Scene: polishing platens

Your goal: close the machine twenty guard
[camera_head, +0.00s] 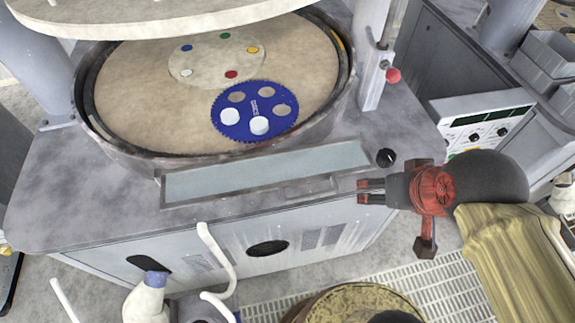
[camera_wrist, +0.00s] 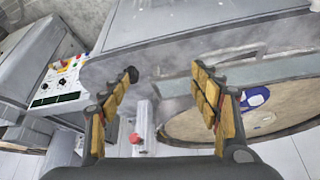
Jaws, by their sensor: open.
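A long pale blue-grey framed panel, which looks like the guard (camera_head: 265,172), lies along the front rim of the round platen (camera_head: 120,100). A small bar, possibly its handle, sits at its front right edge. The panel also shows in the wrist view (camera_wrist: 262,72), right of the fingers. My gripper (camera_head: 371,190) is just right of the panel's right end, near the machine's front edge, apart from the panel. In the wrist view my gripper (camera_wrist: 166,78) has its yellow-padded fingers wide apart with nothing between them. No machine number is legible.
A black knob (camera_head: 385,157) stands on the deck just beyond my gripper. A red knob (camera_head: 392,75) is on the right post. A blue toothed disc (camera_head: 270,98) lies on the platen beneath a large raised disc (camera_head: 150,14). A control panel (camera_head: 485,122) stands at right.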

